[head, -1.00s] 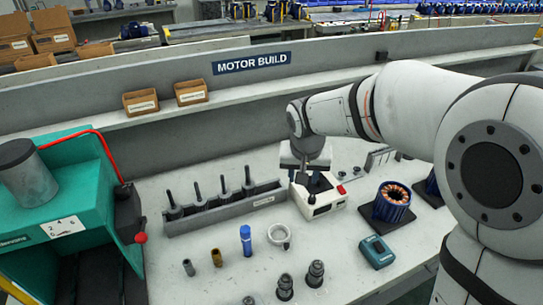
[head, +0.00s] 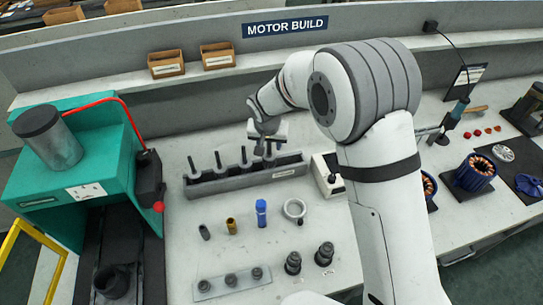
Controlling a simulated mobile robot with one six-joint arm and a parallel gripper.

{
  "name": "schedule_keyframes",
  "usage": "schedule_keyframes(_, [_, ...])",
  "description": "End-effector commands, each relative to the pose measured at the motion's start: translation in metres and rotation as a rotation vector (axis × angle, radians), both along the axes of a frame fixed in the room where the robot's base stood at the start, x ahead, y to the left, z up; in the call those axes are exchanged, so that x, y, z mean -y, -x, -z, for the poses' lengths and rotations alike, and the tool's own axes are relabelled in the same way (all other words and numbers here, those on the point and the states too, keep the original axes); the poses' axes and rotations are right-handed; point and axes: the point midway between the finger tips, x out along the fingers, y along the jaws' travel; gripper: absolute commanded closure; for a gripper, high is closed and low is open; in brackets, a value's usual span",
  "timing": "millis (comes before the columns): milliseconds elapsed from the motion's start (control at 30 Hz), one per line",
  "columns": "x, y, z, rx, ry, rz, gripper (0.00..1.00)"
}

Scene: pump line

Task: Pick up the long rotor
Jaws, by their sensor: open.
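Several dark rotors with upright shafts stand in a row in a long grey rack (head: 233,182) on the bench. Among them are the left-end rotor (head: 193,173) and one right of the middle (head: 245,165). I cannot tell from their visible parts which is the long one. My gripper (head: 265,145) is above the right end of the rack, close to the right-end rotor, which it partly hides. Its jaws are open, and I see nothing held. The fingertips are small here, so I cannot tell whether they touch a shaft.
A blue cylinder (head: 261,213), a brass part (head: 231,226) and a pale ring (head: 295,208) stand in front of the rack. A white box (head: 325,178) is just right of it, partly behind my arm. A teal machine (head: 85,185) stands left. A shelf wall runs behind.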

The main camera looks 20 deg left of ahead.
Motion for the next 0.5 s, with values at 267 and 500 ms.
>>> schedule_keyframes(267, [-0.001, -0.006, 0.017, -0.001, 0.0, 0.002, 0.6])
schedule_keyframes(500, [-0.001, -0.006, 0.017, 0.0, -0.001, 0.003, 0.67])
